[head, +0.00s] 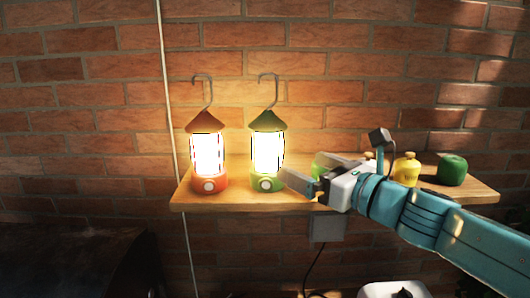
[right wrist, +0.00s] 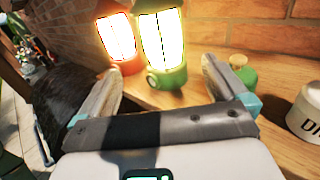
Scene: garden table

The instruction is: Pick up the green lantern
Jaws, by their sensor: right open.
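The green lantern (head: 267,150) stands upright and lit on the wooden shelf, with a green cap, a green base and a grey hook on top. In the right wrist view the green lantern (right wrist: 165,50) is ahead, between the fingers in the picture but beyond their tips. My right gripper (head: 302,180) is open and empty, just right of the lantern's base in the head view. It also shows in the right wrist view (right wrist: 163,82) with its fingers wide apart. My left gripper is not in view.
A lit orange-red lantern (head: 208,150) stands close left of the green one on the shelf (head: 230,202). Right of my gripper are a yellow jar (head: 407,169) and a green pot (head: 452,170). A white labelled container (right wrist: 306,112) is at the right wrist view's edge. A brick wall stands behind.

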